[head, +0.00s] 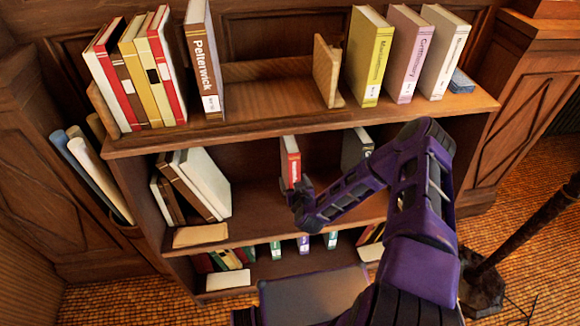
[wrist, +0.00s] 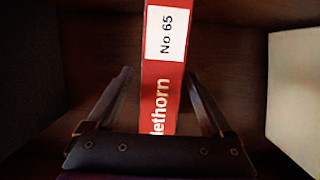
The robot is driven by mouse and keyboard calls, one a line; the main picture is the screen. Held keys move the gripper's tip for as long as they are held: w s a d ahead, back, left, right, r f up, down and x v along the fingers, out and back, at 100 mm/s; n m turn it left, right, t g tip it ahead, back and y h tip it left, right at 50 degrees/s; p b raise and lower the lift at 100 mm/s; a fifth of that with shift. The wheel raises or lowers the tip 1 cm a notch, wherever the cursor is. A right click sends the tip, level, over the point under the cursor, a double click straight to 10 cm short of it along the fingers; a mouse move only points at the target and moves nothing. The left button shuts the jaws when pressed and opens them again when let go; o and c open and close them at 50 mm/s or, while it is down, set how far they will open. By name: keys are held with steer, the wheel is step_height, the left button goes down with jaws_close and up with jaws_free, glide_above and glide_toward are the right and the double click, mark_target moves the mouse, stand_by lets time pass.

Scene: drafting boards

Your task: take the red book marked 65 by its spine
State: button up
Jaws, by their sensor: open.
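The red book (head: 290,160) stands upright on the middle shelf of the bookcase, apart from its neighbours. My gripper (head: 299,190) is in front of the lower part of this book in the head view. In the wrist view my gripper (wrist: 158,82) is open, with one finger on each side of the spine and a gap visible on both sides. The lower part of the spine is hidden by the gripper's body.
A dark book (head: 357,147) with a pale top stands to the right on the same shelf (head: 255,212); several books (head: 200,185) lean at the left. The top shelf's board (head: 270,118) is above my gripper. Rolled papers (head: 95,175) stand left of the bookcase.

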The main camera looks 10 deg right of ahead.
steer(key=shift+x, duration=1.45)
jaws_close()
steer(key=shift+w+r, duration=0.1)
steer(key=shift+r, duration=0.1)
